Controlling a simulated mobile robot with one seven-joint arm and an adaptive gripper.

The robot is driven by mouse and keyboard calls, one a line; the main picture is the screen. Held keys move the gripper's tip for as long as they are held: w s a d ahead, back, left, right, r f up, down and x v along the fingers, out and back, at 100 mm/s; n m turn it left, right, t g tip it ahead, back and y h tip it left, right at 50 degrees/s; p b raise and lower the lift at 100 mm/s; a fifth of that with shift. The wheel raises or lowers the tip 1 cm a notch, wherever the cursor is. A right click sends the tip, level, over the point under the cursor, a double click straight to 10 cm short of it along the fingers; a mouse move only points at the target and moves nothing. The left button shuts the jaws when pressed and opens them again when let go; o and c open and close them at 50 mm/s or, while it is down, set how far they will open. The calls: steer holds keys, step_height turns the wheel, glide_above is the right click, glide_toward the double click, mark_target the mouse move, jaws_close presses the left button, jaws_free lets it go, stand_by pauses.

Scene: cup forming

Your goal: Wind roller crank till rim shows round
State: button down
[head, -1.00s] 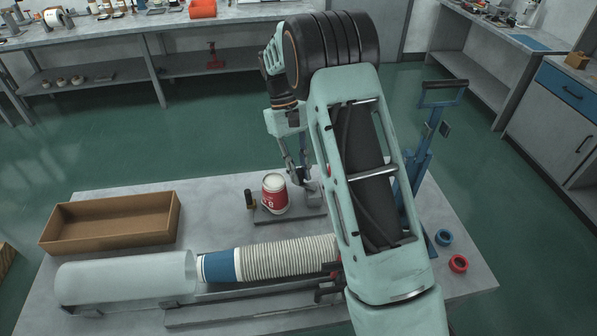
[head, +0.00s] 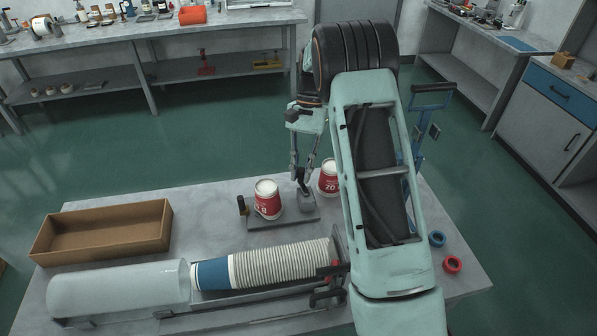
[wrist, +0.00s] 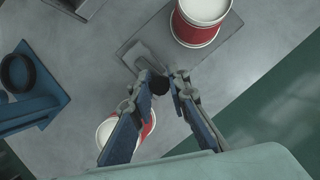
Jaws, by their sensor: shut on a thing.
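A red and white cup (head: 267,204) stands upright on a grey base plate (head: 268,222). My gripper (head: 302,184) is to the right of this cup, low over a grey block (head: 308,202) on the plate's right end. In the wrist view my gripper (wrist: 165,80) has its fingertips close together around a small dark piece (wrist: 160,86), which looks like the crank knob. The fingers largely hide it. The cup on the plate (wrist: 195,34) shows there at the top. Rim roundness is too small to judge.
A second red and white cup (head: 328,180) stands behind my arm. A brown open box (head: 100,246) is at left. Blue (head: 437,239) and red (head: 453,264) rings lie at right.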

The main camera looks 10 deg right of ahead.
steer(key=shift+d+m, duration=0.25)
steer(key=shift+m, duration=0.35)
steer(key=c, duration=1.8)
jaws_free()
steer(key=shift+c, duration=0.2)
steer(key=v, duration=1.2)
steer(key=shift+d, duration=0.2)
steer(key=shift+s, duration=0.15)
